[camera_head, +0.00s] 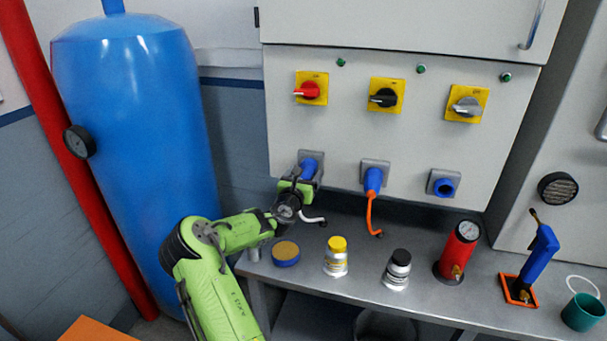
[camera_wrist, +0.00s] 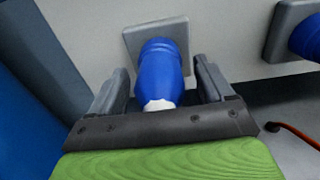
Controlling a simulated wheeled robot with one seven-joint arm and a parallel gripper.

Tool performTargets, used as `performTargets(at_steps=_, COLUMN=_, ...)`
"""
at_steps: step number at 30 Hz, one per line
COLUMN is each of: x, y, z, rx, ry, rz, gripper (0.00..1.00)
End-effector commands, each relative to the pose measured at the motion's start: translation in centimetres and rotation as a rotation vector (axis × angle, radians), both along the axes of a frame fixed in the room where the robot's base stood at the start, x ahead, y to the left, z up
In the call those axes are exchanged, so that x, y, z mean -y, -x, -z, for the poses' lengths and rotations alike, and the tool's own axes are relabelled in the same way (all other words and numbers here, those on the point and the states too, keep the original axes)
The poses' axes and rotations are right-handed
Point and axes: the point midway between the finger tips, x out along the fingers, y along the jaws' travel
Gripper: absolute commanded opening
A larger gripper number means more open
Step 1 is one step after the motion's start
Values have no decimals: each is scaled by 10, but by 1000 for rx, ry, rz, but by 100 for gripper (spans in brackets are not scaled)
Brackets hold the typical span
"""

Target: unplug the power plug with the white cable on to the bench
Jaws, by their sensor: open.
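The blue power plug with the white cable (camera_head: 311,166) sits in the left socket of the grey panel, above the bench (camera_head: 340,235). Its white cable (camera_head: 312,220) hangs down toward the bench top. My gripper (camera_head: 297,188) is at this plug. In the wrist view the plug (camera_wrist: 161,72) is in its grey socket plate, with its white cable end toward me. My gripper's two fingers (camera_wrist: 158,90) stand open on either side of the plug, with gaps visible. In the head view, my gripper partly hides the plug.
A second blue plug with an orange cable (camera_head: 373,180) is in the middle socket; the right socket (camera_head: 444,185) has no cable. On the bench stand a yellow-capped bottle (camera_head: 336,258), a black-capped bottle (camera_head: 397,270), a round tin (camera_head: 286,254) and a red cylinder (camera_head: 458,252). A blue tank (camera_head: 135,140) stands left.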

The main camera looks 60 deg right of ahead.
Motion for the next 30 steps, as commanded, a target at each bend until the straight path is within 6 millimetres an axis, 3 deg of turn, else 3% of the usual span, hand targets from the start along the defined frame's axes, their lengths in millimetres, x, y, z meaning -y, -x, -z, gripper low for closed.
performTargets(at_steps=19, x=0, y=0, z=0, rx=0, ry=0, rz=0, gripper=81)
performTargets(at_steps=30, x=0, y=0, z=0, rx=0, ry=0, rz=0, gripper=26)
